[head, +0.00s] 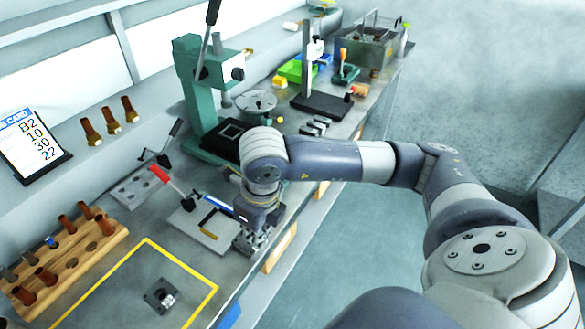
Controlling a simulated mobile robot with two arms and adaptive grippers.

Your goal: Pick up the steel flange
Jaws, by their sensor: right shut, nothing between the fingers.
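A small dark square plate with a shiny round hub, which looks like the steel flange (160,296), lies inside a yellow outline on the bench at the lower left. My right gripper (252,244) points down near the bench's front edge, to the right of and farther back than the flange, clearly apart from it. It is shut and empty; its fingertips are small and partly hidden by the wrist. My left gripper is not in view.
A wooden rack (62,262) with brown pegs stands left of the outline. A red-handled toggle clamp (172,180) on a plate stands behind it. A green press (192,85) stands farther back. The bench around the flange is clear.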

